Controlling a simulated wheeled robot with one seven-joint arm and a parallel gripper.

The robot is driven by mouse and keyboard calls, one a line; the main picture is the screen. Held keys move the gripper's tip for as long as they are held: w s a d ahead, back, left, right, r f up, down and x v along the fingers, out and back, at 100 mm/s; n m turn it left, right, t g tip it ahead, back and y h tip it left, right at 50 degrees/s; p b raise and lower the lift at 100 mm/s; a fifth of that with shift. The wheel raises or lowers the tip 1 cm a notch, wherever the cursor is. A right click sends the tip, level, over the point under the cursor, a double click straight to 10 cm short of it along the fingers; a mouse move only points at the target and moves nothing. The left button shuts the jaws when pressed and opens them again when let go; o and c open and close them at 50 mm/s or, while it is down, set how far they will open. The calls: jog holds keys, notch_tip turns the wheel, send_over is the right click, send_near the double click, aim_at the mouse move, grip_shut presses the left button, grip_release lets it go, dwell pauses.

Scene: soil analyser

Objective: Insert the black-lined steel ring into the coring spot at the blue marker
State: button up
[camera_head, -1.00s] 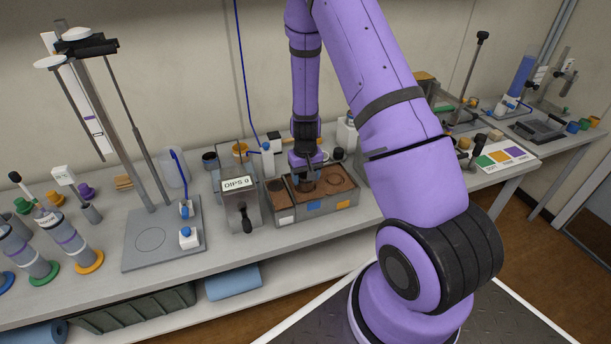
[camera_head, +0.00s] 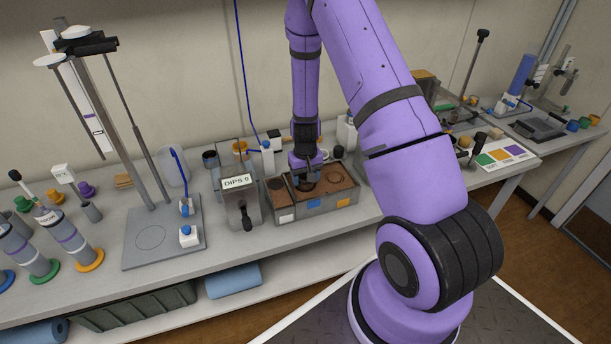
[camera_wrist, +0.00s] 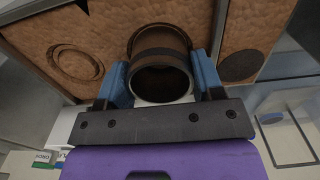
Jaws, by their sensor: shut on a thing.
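My gripper (camera_head: 307,181) is over the middle of the soil tray, behind the blue marker (camera_head: 312,204) on its front wall. In the wrist view its blue fingers (camera_wrist: 162,78) are shut on the brownish, shiny steel ring (camera_wrist: 160,48) with a dark band, one finger on each side. The ring's open near end faces the camera and looks dark inside. Its far end is at or close to the soil; whether it is pressed in, and how deep, I cannot tell. The coring spot itself is hidden under the ring and gripper.
The soil tray (camera_head: 331,206) also has an orange marker (camera_head: 343,202) and a white one (camera_head: 287,217). A round outline (camera_wrist: 75,62) and a dark disc (camera_wrist: 240,66) flank the ring in the soil. The DIPS device (camera_head: 238,203) stands close at the tray's left.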

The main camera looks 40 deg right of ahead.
jog(key=o, duration=1)
jog(key=shift+c, duration=0.2)
jog(key=shift+r, duration=0.1)
notch_tip(320, 180, up, 11)
jog(key=shift+f, duration=0.2)
jog(key=s+a+r+n+t, duration=0.1)
jog(key=s+a+r, duration=0.35)
jog(key=r, duration=0.55)
jog(key=s+a+r+n+t, duration=0.1)
jog(key=s+a+r+t, duration=0.15)
jog(key=s+r, duration=0.45)
jog(key=s+a+r, duration=0.3)
jog(key=a+r, duration=0.1)
jog(key=r, duration=0.8)
jog(key=s+a+r+n+t, duration=0.1)
jog(key=s+r, duration=0.3)
jog(key=s, duration=0.8)
jog(key=shift+a+r+t, duration=0.3)
jog(key=shift+a+t, duration=0.05)
jog(key=shift+a, duration=0.2)
